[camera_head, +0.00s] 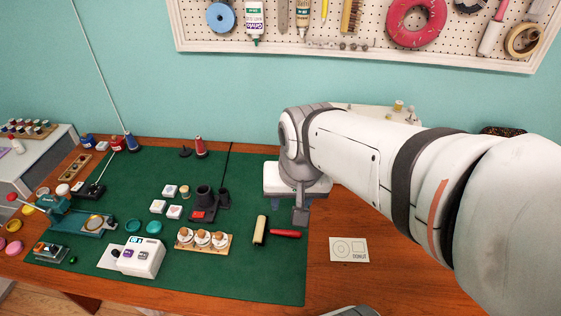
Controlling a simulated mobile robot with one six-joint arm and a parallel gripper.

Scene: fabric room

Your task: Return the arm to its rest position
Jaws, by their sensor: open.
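My arm reaches in from the right edge, white with dark bands, and bends down at its far end over the right part of the green mat (140,265). My gripper (300,213) hangs there, its dark grey fingers pointing down, open, with nothing seen between them. It is just above and behind the roller with a red handle (285,233). I cannot tell from this view how high it is over the mat. The arm hides part of the table and wall behind it.
A printed card (349,250) lies on bare wood (400,285). A pegboard (345,45) hangs behind.

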